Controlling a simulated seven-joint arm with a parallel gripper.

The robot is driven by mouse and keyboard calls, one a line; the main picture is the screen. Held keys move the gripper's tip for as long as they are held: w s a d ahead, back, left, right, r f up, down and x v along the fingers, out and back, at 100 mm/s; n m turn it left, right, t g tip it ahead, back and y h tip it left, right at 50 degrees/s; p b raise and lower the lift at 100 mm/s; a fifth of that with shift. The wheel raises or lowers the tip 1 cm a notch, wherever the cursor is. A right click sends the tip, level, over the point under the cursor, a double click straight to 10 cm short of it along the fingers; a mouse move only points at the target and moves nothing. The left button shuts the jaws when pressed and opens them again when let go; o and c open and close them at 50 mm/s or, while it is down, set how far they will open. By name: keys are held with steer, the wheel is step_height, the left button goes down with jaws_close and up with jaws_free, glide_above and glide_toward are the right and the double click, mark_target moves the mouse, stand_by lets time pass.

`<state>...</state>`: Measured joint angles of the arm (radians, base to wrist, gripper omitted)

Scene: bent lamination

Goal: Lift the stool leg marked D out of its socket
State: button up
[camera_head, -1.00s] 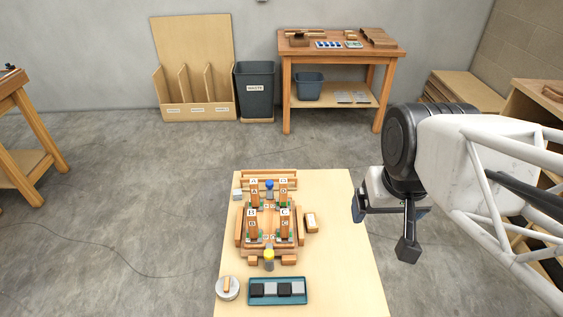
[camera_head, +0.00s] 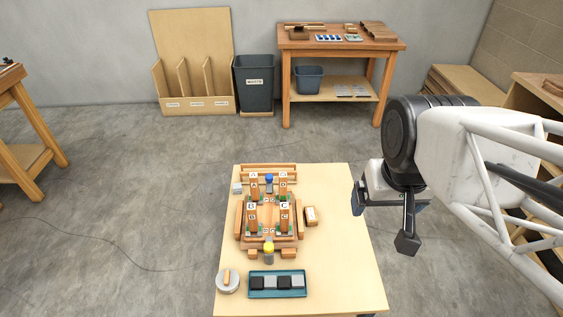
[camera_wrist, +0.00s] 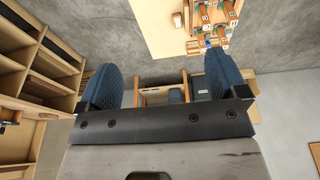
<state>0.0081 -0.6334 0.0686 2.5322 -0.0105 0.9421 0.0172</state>
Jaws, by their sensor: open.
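The stool leg marked D (camera_head: 283,188) stands upright at the far right corner of the wooden stool fixture (camera_head: 268,240). Legs A (camera_head: 254,189), B (camera_head: 252,220) and C (camera_head: 284,219) stand at the other corners. Leg D's foot is partly hidden behind leg C. My gripper (camera_head: 390,208) is open and empty, out to the right of the bench and well apart from leg D. In the wrist view its two blue finger pads (camera_wrist: 160,85) are wide apart. That view shows the lettered legs small at the top right, their letters too small to tell apart surely.
On the pale bench (camera_head: 340,250) are a blue-topped peg (camera_head: 269,181), a yellow-topped peg (camera_head: 268,247), a small wooden block (camera_head: 311,215), a round grey piece (camera_head: 228,281) and a teal tray (camera_head: 278,295) of blocks. The bench's right side is clear.

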steer(key=c, duration=0.5)
steer(key=shift+w, duration=0.15)
steer(key=w+a+f+m+g+y, duration=0.25)
steer(key=w+f, duration=0.25)
steer(key=w, duration=0.5)
steer(key=w+a+f+m+g+y, duration=0.1)
steer(key=w+a+f+m+y, duration=0.2)
steer(key=w, duration=0.7)
steer(key=w+a+f+m+g+y, duration=0.1)
steer(key=w+a+f+m+y, duration=0.15)
steer(key=w+f, duration=0.5)
steer(key=w+f+m+y, duration=0.3)
steer(key=w+f+m, duration=0.2)
steer(key=w+f, duration=0.8)
steer(key=m+t+y, duration=0.2)
steer(key=m+y, duration=0.1)
steer(key=m, duration=0.2)
glide_toward(283, 187)
steer(key=shift+w+a+f, duration=0.25)
steer(key=shift+w+a, duration=0.2)
steer(key=shift+a, duration=0.1)
steer(key=shift+w+a+f, duration=0.25)
steer(key=shift+w+a, duration=0.2)
steer(key=shift+a, duration=0.05)
